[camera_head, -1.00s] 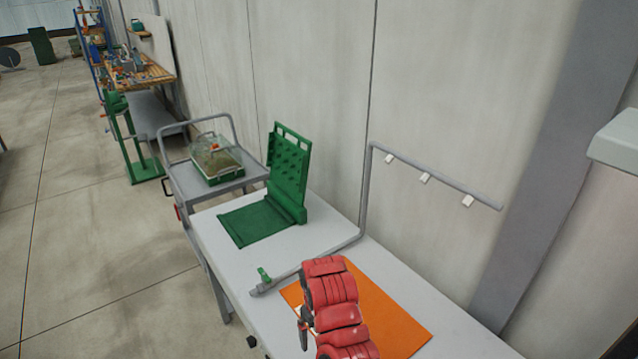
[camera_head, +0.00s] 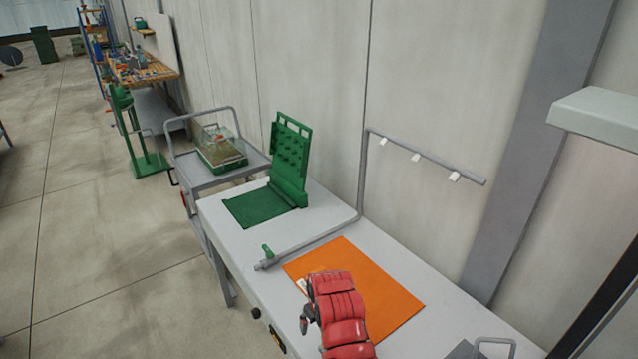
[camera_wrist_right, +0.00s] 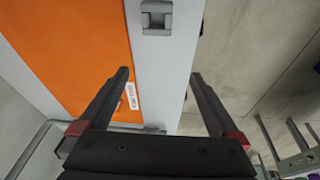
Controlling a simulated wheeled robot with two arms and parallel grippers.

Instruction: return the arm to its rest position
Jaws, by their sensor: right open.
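My right arm (camera_head: 342,310), with red covers, reaches up from the bottom of the head view over the table's near part. Its gripper (camera_wrist_right: 159,74) is open and empty in the right wrist view, its two dark fingers spread wide above the table edge. In the head view only a small dark part of the hand shows left of the red covers, by the table's front edge. My left gripper is in neither view.
The orange mat (camera_head: 384,295) lies on the white table (camera_head: 325,215). A grey pipe (camera_head: 322,240) rises to a rail with white clips. A green stand (camera_head: 289,165) is farther back, beside a grey cart (camera_head: 205,180). Open floor (camera_head: 90,240) lies left.

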